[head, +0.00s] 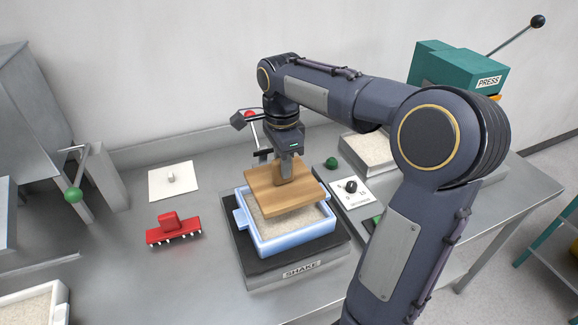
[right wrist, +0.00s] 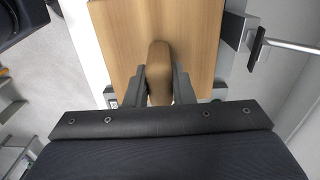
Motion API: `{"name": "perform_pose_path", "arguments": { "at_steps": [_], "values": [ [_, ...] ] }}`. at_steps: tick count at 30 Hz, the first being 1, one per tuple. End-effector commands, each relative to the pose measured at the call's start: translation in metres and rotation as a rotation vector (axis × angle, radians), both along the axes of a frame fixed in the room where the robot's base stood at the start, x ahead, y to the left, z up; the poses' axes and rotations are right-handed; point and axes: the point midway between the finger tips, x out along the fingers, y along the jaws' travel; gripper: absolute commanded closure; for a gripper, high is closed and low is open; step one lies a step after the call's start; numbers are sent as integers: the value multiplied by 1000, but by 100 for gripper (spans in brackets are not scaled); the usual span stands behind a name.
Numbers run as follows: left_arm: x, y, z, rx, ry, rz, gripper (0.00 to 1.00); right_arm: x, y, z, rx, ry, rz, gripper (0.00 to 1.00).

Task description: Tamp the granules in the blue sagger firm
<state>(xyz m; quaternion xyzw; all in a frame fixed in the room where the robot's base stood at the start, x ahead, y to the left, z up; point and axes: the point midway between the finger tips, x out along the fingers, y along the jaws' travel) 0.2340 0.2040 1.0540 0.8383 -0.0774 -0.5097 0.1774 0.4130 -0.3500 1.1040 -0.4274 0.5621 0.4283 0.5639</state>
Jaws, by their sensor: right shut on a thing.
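The blue sagger (head: 291,240) sits on the dark top of the shake table, with pale granules (head: 312,220) in it. A wooden tamper, a flat board with an upright handle (head: 285,189), is over the sagger, tilted in the head view and covering much of the granules. My right gripper (head: 287,168) is shut on the tamper's handle from above. In the right wrist view the gripper's fingers (right wrist: 159,85) stand on both sides of the handle, above the board (right wrist: 125,35). Whether the board touches the granules I cannot tell. My left gripper is not in view.
A red toothed tool (head: 172,232) lies left of the shake table (head: 300,270). A white plate with a small knob (head: 173,181) lies behind it. A green-knobbed lever (head: 74,193) is at the left.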

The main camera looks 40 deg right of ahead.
Motion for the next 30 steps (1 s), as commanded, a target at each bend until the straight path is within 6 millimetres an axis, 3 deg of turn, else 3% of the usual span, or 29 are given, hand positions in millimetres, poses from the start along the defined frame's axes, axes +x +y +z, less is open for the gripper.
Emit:
{"name": "perform_pose_path", "arguments": {
  "at_steps": [21,30],
  "values": [
    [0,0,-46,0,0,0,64,0,0,-59,0,0,0,96],
    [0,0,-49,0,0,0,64,0,0,-66,0,0,0,96]
  ]
}}
